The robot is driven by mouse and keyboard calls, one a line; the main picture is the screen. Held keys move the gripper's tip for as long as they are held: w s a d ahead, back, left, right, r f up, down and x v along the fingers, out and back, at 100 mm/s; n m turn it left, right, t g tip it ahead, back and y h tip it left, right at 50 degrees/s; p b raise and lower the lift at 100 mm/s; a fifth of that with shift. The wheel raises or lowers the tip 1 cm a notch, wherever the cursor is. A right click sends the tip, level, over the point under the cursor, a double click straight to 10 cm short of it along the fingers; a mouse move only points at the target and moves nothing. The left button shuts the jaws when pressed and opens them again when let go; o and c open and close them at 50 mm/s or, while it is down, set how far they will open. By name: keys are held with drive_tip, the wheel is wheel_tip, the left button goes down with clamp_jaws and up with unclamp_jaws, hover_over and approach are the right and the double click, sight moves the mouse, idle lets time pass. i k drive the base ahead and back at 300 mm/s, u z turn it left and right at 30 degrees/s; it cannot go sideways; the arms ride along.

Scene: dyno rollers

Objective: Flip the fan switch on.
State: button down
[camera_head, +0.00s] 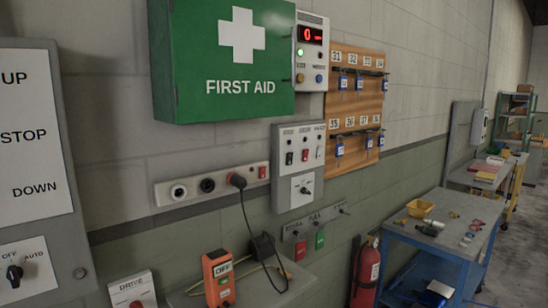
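A grey switch panel (283,203) is mounted on the wall near the middle of the view, below the green first aid box. My gripper is not in view.
A green first aid box (225,100) juts out above left of the panel. A socket strip (165,192) has a plug and hanging black cable. An orange box (218,278) stands on a bench. A red extinguisher (366,272) and blue workbench (440,240) are at right.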

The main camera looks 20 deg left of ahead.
sight(289, 156)
drive_tip(key=u, duration=0.35)
drive_tip(key=i, duration=0.6)
drive_tip(key=u, duration=1.05)
drive_tip(key=i, duration=0.8)
drive_tip(key=u, duration=0.6)
